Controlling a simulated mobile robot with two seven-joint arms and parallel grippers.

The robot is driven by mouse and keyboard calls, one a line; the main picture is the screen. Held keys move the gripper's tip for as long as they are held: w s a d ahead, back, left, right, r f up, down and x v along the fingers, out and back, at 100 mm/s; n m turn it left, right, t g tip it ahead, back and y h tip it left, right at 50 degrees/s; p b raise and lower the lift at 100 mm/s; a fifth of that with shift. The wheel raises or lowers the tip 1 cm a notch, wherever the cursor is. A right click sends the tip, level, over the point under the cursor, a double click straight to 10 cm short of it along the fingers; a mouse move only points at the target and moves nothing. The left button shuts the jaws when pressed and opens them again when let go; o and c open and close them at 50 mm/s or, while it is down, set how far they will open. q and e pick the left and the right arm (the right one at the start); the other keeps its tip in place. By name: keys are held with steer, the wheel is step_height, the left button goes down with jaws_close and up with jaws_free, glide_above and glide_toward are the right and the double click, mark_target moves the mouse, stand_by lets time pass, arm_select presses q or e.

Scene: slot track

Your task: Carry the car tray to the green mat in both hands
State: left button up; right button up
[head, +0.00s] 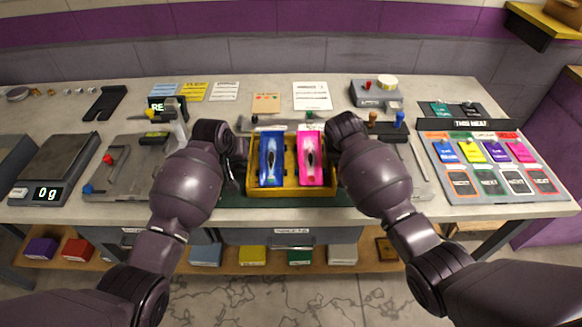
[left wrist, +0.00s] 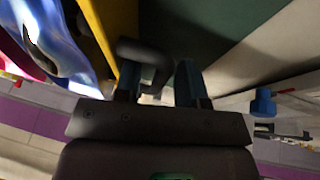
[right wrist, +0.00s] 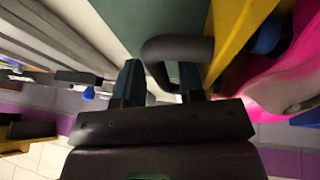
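The yellow car tray (head: 262,191) is at the front middle of the table, with a blue car (head: 271,160) and a pink car (head: 311,158) side by side in it. A dark green mat (head: 235,201) shows under and around its front edge; I cannot tell whether the tray touches it. My left gripper (left wrist: 160,85) is at the tray's left end, fingers apart with the dark handle (left wrist: 145,52) between them. My right gripper (right wrist: 160,85) is at the right end, fingers apart around the other handle (right wrist: 178,48). My wrists partly hide the tray's ends in the head view.
A scale (head: 52,165) and a grey board (head: 120,165) stand left. A display board with coloured cards (head: 490,165) stands right. A grey bar (head: 285,124) lies just behind the tray. The table's front edge is close in front.

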arm_select(q)
steer(key=shift+d, duration=0.1)
arm_select(e)
steer(key=shift+a, duration=0.2)
arm_select(q)
steer(key=shift+s+r, duration=0.15)
steer(key=shift+r, duration=0.35)
arm_select(e)
steer(key=shift+f, duration=0.1)
arm_select(q)
steer(key=v, duration=0.7)
arm_select(e)
steer(key=v, duration=1.2)
steer(key=shift+d, duration=0.15)
